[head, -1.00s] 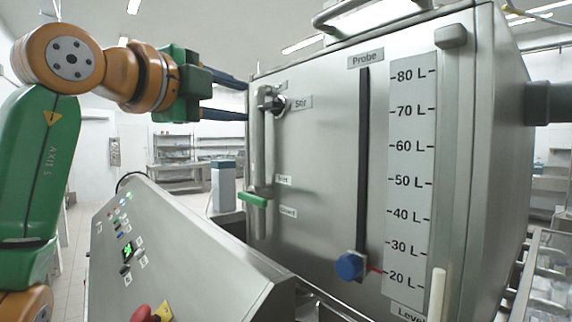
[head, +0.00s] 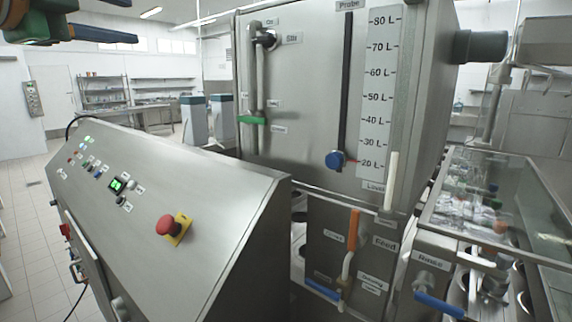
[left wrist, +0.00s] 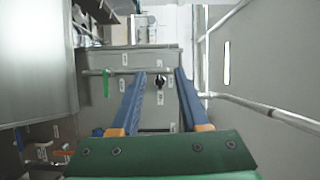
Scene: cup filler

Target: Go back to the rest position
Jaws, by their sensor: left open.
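My left gripper (head: 128,26) shows at the top left of the head view, cut off by the picture's edge. It is in the air, above and apart from the sloped control panel (head: 215,195), to the left of the steel tank (head: 300,100). In the left wrist view, its two blue fingers (left wrist: 160,74) are spread with nothing between them. The tank carries a level scale (head: 377,95), a probe slider with a blue knob (head: 335,160) and a green handle (head: 251,120). My right gripper is not in view.
The control panel has a red emergency button (head: 166,225) and several small buttons. An orange handle (head: 353,228) and a blue handle (head: 440,306) stick out below the tank. A glass-covered unit (head: 500,195) stands at the right. Tiled floor (head: 30,215) is open at the left.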

